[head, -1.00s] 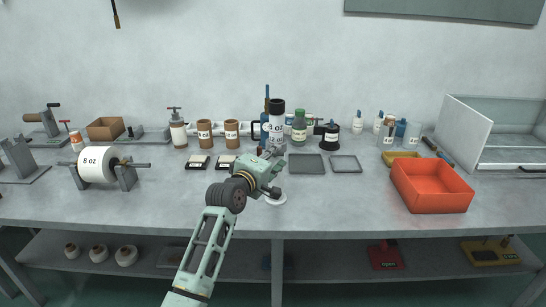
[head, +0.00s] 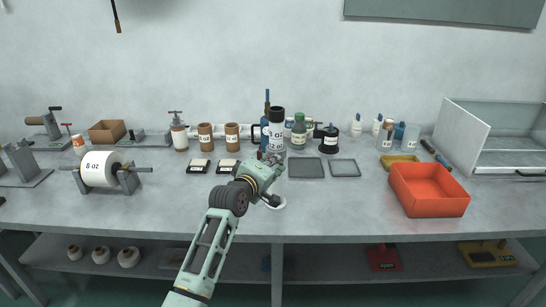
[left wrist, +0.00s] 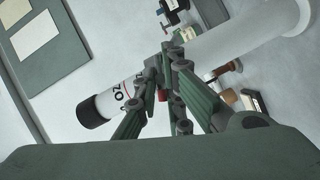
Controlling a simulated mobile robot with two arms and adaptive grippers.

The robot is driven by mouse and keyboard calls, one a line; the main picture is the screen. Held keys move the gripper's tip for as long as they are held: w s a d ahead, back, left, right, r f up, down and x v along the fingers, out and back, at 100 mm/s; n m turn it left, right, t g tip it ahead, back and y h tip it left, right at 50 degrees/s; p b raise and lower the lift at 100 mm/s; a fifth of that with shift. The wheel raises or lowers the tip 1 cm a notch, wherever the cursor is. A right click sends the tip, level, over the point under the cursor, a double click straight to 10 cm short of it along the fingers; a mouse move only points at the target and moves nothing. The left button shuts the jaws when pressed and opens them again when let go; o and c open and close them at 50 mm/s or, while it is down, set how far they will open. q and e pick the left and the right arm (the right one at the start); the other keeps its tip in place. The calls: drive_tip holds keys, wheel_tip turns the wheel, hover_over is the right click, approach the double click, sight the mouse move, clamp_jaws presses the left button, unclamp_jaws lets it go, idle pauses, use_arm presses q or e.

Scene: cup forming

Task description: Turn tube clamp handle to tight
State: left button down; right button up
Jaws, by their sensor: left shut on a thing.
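My left gripper (head: 270,161) is in front of an upright white tube (head: 276,140) with a black top, labelled 8 oz, on the bench. In the left wrist view, my left gripper's fingers are closed around a small red part (left wrist: 163,95), which appears to be the tube clamp handle. Most of it is hidden by the fingers. The labelled tube with its dark end (left wrist: 92,111) lies just behind the fingers there. The clamp's body cannot be made out in the head view. My right gripper is not in view.
A green bottle (head: 299,131) and a blue bottle stand close beside the tube. Dark trays (head: 306,168) lie to its right, and an orange bin (head: 428,188) sits farther right. A white paper roll (head: 99,168) is on the left. The front of the bench is mostly clear.

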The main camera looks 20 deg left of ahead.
use_arm(q)
drive_tip(key=shift+d+m+g+y+p, duration=0.1)
drive_tip(key=shift+m+g+y+p, duration=0.45)
drive_tip(key=shift+m+y+p, duration=0.95)
drive_tip(key=shift+d+m+g+y+p, duration=0.15)
drive_tip(key=shift+m+g+y+p, duration=0.6)
drive_tip(key=shift+m, duration=1.5)
drive_tip(key=shift+d+m+g+y+p, duration=0.1)
drive_tip(key=shift+m+g+y+p, duration=0.2)
drive_tip(key=shift+m+y+p, duration=0.95)
drive_tip(key=shift+m+h, duration=0.3)
drive_tip(key=shift+m, duration=0.4)
drive_tip(key=c, duration=1.9)
unclamp_jaws()
drive_tip(key=shift+w+a, duration=0.1)
drive_tip(key=shift+o, duration=0.2)
drive_tip(key=shift+r, duration=0.1)
drive_tip(key=v, duration=0.7)
drive_tip(key=shift+s, duration=0.2)
